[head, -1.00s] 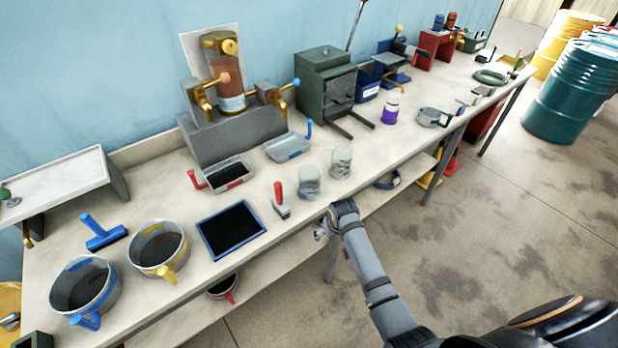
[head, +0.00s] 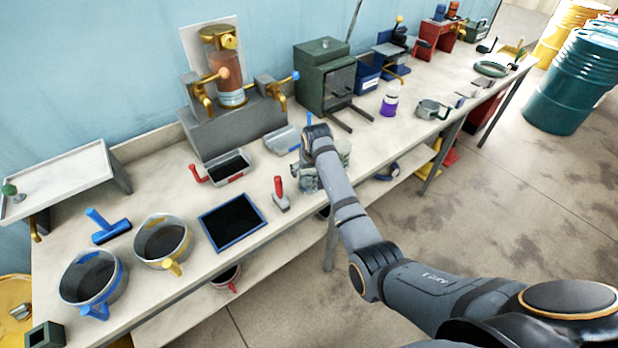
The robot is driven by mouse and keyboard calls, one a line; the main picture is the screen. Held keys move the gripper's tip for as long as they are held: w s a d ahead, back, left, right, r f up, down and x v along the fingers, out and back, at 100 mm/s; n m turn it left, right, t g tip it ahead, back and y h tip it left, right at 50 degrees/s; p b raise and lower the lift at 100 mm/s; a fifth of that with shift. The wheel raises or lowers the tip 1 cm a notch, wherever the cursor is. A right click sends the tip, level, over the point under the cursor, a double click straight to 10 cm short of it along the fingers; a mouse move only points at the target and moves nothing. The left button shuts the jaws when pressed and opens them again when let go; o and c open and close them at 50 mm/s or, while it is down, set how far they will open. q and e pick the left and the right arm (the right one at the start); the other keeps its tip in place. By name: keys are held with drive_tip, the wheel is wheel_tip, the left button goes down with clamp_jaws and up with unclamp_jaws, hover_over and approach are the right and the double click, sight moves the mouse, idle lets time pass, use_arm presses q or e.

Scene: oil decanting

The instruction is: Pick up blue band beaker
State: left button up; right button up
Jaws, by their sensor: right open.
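A wide clear beaker with a blue band and blue handle (head: 117,284) stands upright on the bench at the front left, with dark contents. A similar beaker with a yellow band and handle (head: 183,241) stands just right of it. My right gripper (head: 297,170) is open over the middle of the bench, well to the right of both beakers. It is beside two small glass jars, which my arm partly hides; the nearer jar (head: 309,185) shows below the gripper. My left gripper is not in view.
A blue-rimmed black tray (head: 232,222), a red-handled tool (head: 280,193) and a red-handled pan (head: 228,168) lie between my gripper and the beakers. A blue-handled squeegee (head: 108,228) lies behind the blue beaker. A brass tap stand (head: 235,125) rises at the back.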

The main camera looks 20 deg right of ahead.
drive_tip(key=shift+f, duration=0.2)
drive_tip(key=p+x, duration=0.1)
drive_tip(key=x, duration=0.3)
drive_tip(key=shift+w+f, duration=0.25)
drive_tip(key=shift+f, duration=0.1)
drive_tip(key=shift+s, duration=0.1)
drive_tip(key=shift+c, duration=1.1)
drive_tip(key=c, duration=1.1)
drive_tip(key=shift+r, duration=0.55)
drive_tip(key=s+d+r+b, duration=0.1)
drive_tip(key=s+r, duration=0.3)
drive_tip(key=s+d+r+b, duration=0.1)
drive_tip(key=s+d+r, duration=0.1)
drive_tip(key=s+r, duration=0.2)
drive_tip(key=s+d+r+b, duration=0.1)
drive_tip(key=s+r, duration=0.3)
drive_tip(key=s, duration=0.1)
drive_tip(key=shift+d, duration=0.4)
